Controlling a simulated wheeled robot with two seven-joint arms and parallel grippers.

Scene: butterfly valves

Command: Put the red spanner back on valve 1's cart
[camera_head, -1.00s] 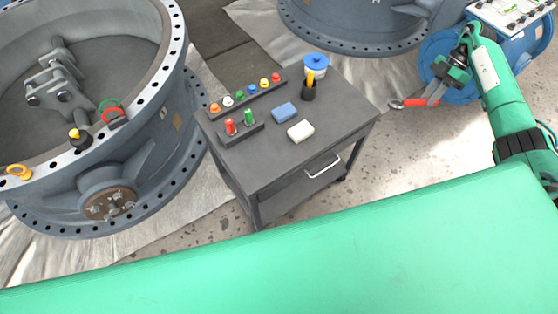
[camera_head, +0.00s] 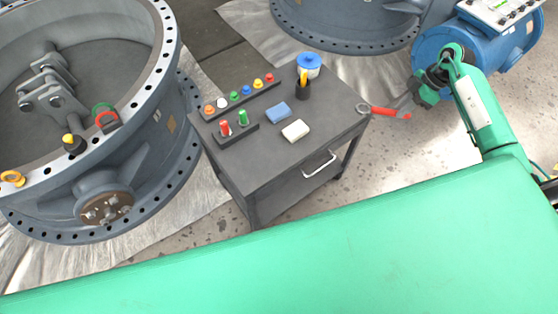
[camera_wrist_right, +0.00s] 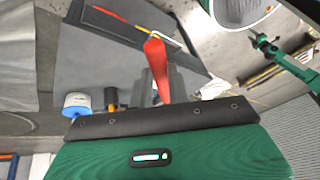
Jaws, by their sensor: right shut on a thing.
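The red spanner (camera_head: 388,112) is held out level-looking, its grey ring end pointing left at the right corner of the dark grey cart (camera_head: 262,172). The ring end appears at or just over the cart's edge; its height above the top is hard to tell. My right gripper (camera_head: 411,102) is shut on the spanner's other end, to the right of the cart. My left gripper is not in view.
A large valve (camera_head: 150,150) stands left.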

